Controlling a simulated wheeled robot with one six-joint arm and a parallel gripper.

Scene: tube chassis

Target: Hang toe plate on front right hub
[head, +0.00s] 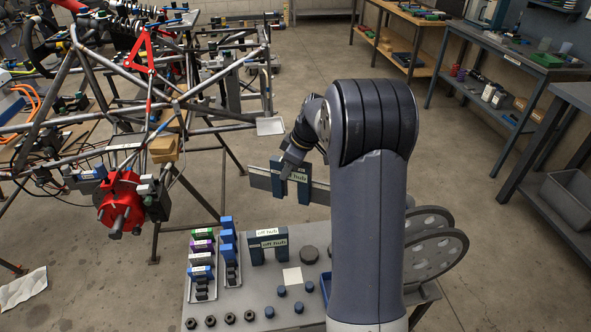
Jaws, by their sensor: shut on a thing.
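My gripper (288,172) is shut on a toe plate (260,179), a long grey bar with dark blue upright pieces and a pale label ending in "hub". The plate is held in the air above the far edge of the cart, apart from the chassis. My gripper's fingers are small and partly hidden against the blue pieces. A red hub (120,203) with a dark protruding centre sits at the near left of the tube chassis (90,75). I cannot tell whether this is the front right hub. It is well left of the plate.
A grey cart top (255,295) holds a second blue labelled piece (268,245), coloured blocks (202,255), nuts and dark knobs. Two grey discs (435,240) stand at its right. Open floor lies between cart and chassis. Workbenches (510,90) stand at the back right.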

